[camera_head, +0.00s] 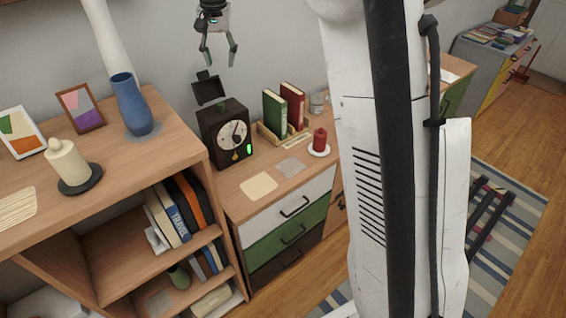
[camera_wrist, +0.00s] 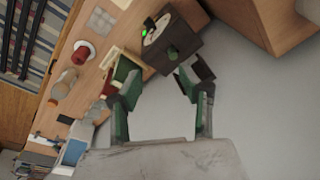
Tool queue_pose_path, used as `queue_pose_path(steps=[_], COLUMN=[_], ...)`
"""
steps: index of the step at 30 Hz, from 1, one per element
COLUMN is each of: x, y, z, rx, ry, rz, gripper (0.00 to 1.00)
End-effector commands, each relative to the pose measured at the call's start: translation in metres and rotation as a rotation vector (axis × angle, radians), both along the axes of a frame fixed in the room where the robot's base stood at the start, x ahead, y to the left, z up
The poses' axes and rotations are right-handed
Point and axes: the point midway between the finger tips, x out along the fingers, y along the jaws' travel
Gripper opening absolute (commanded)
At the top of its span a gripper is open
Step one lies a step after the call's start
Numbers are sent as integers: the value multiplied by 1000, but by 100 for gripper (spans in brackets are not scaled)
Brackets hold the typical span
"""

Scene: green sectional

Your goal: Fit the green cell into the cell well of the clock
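The clock (camera_head: 225,134) is a dark box with a pale round dial, standing on the dresser near the wall. Its dark lid (camera_head: 208,89) is raised above the top at the back. In the wrist view the clock (camera_wrist: 186,38) shows from above. The green cell (camera_wrist: 172,53) sits at its top, apparently in the well; how deep I cannot tell. A bright green spot (camera_head: 249,149) shows at the clock's lower right front. My gripper (camera_head: 219,58) is open and empty above the clock, fingers pointing down, clear of the lid.
A wooden rack with green and red books (camera_head: 283,110) stands right of the clock, with a red candle (camera_head: 319,140) beyond. A taller shelf with a blue vase (camera_head: 133,105) is at the left. A cream card (camera_head: 258,186) lies in front of the clock.

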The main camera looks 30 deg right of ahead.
Motion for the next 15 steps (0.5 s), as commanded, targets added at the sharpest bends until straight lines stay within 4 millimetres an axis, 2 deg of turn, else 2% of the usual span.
queue_pose_path(steps=[1,6,15], x=[-16,-65,-156], y=[0,0,0], z=[8,27,40], rx=[-2,-12,-37], ry=[-17,-74,-177], rz=[14,67,157], gripper=[38,38,38])
